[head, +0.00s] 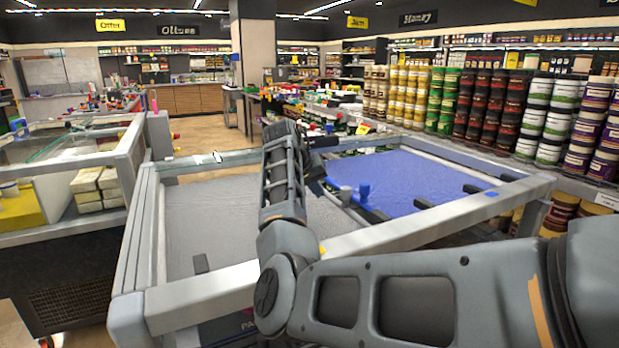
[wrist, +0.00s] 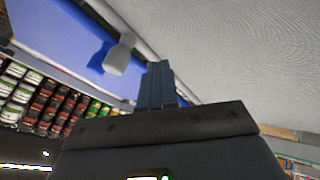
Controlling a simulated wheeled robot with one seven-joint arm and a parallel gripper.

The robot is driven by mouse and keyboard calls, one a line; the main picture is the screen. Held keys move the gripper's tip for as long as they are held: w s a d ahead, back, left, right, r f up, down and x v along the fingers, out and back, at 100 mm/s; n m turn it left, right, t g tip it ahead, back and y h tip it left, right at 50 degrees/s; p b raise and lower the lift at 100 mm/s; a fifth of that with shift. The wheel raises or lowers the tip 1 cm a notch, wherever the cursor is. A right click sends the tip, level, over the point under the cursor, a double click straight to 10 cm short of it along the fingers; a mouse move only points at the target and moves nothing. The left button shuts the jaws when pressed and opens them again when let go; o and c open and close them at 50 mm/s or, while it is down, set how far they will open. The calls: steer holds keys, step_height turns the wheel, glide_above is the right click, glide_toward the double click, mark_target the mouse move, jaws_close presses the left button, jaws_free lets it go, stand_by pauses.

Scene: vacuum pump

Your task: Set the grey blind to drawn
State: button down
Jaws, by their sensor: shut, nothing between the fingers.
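The grey blind (head: 205,215) is a flat grey sheet in the left part of the framed case, left of my arm. In the wrist view the grey blind (wrist: 240,45) fills the upper right, close to my gripper. My gripper (wrist: 157,80) has its fingers together, empty, near the bar between the grey and blue sheets. A pale grey knob (wrist: 120,54) stands just left of the fingertips, apart from them. I cannot tell which sheet it belongs to. The fingers are not clear in the head view.
The pale frame (head: 210,305) runs along the front. A glass-topped case (head: 75,140) stands left. Shelves of jars (head: 485,100) line the right.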

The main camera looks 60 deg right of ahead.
mark_target(344, 187)
steer(key=s+d+p, duration=0.1)
steer(key=s+d, duration=0.2)
steer(key=shift+f, duration=0.15)
steer(key=shift+d, duration=0.1)
steer(key=shift+s+d+p, duration=0.25)
steer(key=shift+s+d, duration=0.45)
steer(key=shift+d, duration=0.3)
steer(key=shift+s+d+p, duration=0.25)
steer(key=shift+s+d, duration=0.4)
steer(key=shift+d, duration=0.35)
steer(key=shift+w+a+p, duration=0.3)
steer(key=shift+w+p, duration=0.05)
steer(key=w+a+r, duration=0.3)
steer(key=a+r, duration=0.5)
steer(key=shift+w+a, duration=0.2)
